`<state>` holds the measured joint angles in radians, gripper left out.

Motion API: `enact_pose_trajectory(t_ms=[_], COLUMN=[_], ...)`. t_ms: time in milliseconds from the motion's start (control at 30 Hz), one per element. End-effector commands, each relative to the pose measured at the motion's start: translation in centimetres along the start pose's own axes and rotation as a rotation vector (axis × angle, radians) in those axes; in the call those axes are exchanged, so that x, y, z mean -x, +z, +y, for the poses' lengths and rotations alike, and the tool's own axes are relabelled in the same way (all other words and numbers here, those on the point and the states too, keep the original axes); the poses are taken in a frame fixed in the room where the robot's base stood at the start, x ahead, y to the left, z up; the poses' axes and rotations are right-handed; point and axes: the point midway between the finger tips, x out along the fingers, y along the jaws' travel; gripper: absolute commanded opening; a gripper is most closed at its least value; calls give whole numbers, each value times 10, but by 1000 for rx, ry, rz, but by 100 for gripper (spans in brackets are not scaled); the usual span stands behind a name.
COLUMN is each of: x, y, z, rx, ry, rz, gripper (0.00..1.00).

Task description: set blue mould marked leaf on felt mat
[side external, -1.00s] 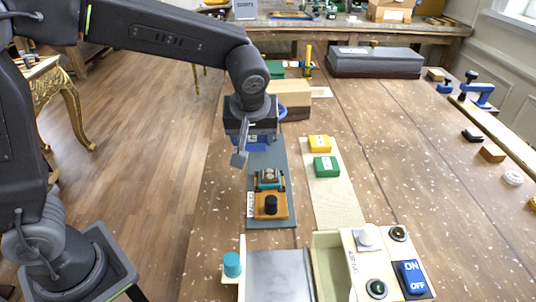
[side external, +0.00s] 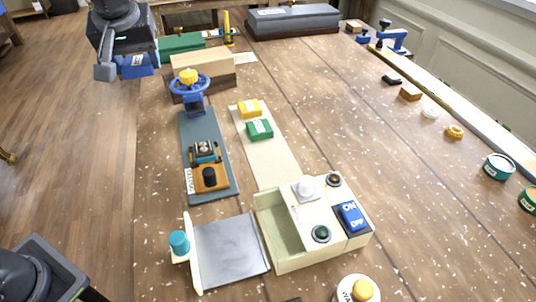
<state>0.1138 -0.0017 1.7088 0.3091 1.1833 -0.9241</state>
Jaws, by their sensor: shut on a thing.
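My gripper (side external: 119,66) is at the upper left of the side view, raised and out past the table's left edge. It is shut on a blue mould (side external: 141,66), which has a pale label whose mark is too small to read. A pale cream mat (side external: 272,160), probably the felt mat, lies flat on the table. A yellow mould (side external: 250,108) and a green mould (side external: 260,129) sit at its far end, and its near part is bare. The gripper and the blue mould are well apart from the mat.
A blue-grey board (side external: 190,128) left of the mat bears a blue handwheel (side external: 189,88) and an orange-brown device (side external: 210,177). A wooden block (side external: 203,65) stands behind. A cream control box (side external: 305,225) and grey plate (side external: 230,252) are in front.

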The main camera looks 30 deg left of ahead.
Motion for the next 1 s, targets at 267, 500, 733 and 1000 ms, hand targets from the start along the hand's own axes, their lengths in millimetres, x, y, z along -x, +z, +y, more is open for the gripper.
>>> enact_pose_trajectory(t_ms=[267, 500, 733, 1000], x=[-1, 0, -5, -53], y=[2, 9, 18, 37], z=[57, 108, 140, 138], rx=[-271, -521, -684, -677], ry=[104, 210, 276, 274], rz=[-19, -13, 0, 0], gripper=[35, 35, 35, 35])
